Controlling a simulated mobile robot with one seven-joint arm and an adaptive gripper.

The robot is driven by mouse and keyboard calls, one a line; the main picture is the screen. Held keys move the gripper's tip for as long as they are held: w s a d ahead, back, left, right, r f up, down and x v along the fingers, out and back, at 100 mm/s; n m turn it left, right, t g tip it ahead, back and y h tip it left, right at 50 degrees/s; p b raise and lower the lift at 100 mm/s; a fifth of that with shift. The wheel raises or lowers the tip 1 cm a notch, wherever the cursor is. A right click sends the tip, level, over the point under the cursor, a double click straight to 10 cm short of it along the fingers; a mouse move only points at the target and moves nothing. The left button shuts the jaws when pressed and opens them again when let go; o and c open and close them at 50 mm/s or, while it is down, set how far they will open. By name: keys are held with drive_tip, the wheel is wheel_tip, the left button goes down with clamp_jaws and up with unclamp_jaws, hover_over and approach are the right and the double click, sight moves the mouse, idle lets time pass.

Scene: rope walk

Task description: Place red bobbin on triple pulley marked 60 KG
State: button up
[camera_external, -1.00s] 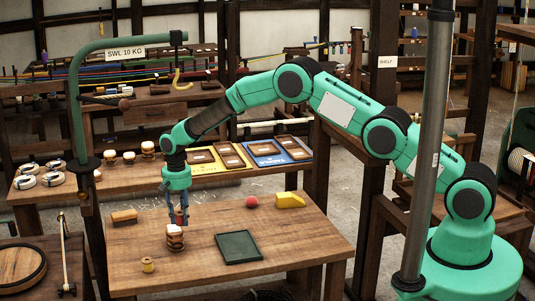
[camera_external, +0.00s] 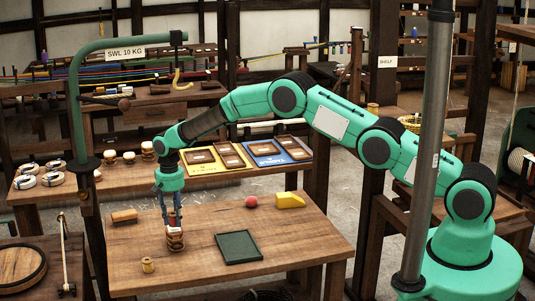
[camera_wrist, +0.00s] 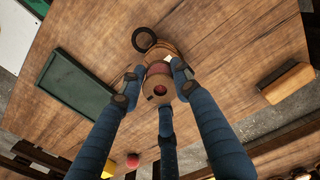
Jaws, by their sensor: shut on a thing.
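My gripper (camera_external: 173,222) is shut on the red bobbin (camera_external: 173,230), low over the left part of the front table. In the wrist view, my gripper's fingers (camera_wrist: 157,82) close around the bobbin (camera_wrist: 158,88), which shows tan flanges and a red middle. A brown stacked pulley (camera_external: 176,243) stands on the table directly under the bobbin. In the wrist view, its rounded edge (camera_wrist: 163,49) shows partly behind the bobbin. I cannot tell whether the two touch. No 60 KG marking is readable.
A green tray (camera_external: 239,247) lies right of the pulley. A yellow spool (camera_external: 148,265), wooden block (camera_external: 124,217), red ball (camera_external: 252,202) and yellow wedge (camera_external: 290,200) share the table. A green post with hook (camera_external: 182,80) stands at left.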

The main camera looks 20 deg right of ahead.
drive_tip(key=shift+f, duration=1.2)
drive_tip(key=shift+f, duration=0.15)
drive_tip(key=o, duration=1)
wheel_tip(320, 180, up, 12)
drive_tip(key=shift+r, duration=0.25)
